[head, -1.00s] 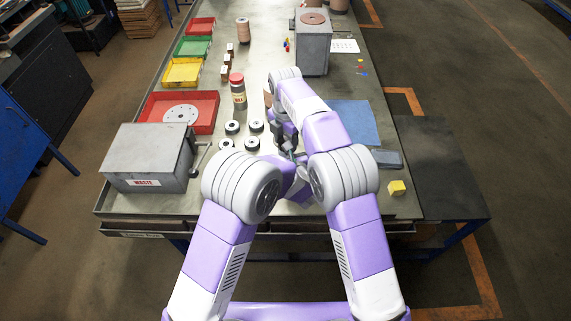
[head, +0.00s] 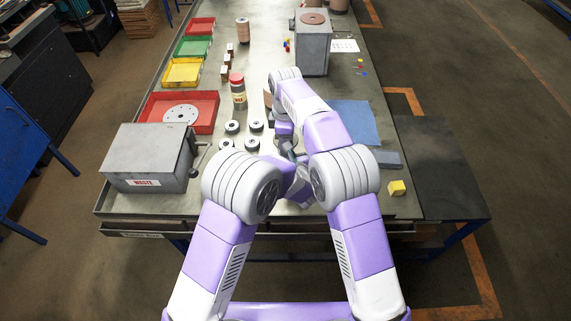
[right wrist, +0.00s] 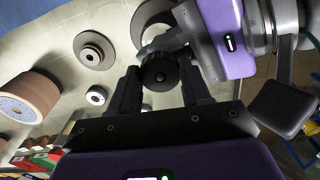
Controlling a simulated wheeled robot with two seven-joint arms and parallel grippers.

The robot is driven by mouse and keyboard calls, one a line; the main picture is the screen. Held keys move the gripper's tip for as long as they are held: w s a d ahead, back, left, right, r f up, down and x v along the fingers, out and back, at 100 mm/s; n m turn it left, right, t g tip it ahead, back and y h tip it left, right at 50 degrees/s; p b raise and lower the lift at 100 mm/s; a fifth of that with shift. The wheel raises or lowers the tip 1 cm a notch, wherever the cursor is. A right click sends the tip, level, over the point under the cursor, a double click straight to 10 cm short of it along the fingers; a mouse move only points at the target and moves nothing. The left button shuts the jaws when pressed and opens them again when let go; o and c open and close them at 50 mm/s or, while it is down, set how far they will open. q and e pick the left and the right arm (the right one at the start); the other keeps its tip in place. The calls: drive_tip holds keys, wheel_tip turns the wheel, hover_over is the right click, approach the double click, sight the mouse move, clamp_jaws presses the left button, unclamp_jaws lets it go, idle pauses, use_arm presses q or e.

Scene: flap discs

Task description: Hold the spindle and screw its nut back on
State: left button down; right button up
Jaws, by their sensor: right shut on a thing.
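My right gripper (right wrist: 158,84) has its two black fingers on either side of a dark round ribbed nut (right wrist: 160,72) in the right wrist view and is shut on it. My left gripper (right wrist: 152,50) reaches in from the upper right of that view, its fingers just behind the nut. The spindle is mostly hidden behind the nut and fingers, so I cannot tell how the left fingers sit on it or whether the nut is on its thread. In the head view both grippers are close together above the bench, largely covered by my arms.
Several small dark-and-white discs (head: 232,127) lie left of the grippers. A grey waste box (head: 145,160) with a crank stands at the front left. Red (head: 152,104), yellow and green trays line the left edge.

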drive_tip(key=o, duration=1.2)
drive_tip(key=shift+r, duration=2.3)
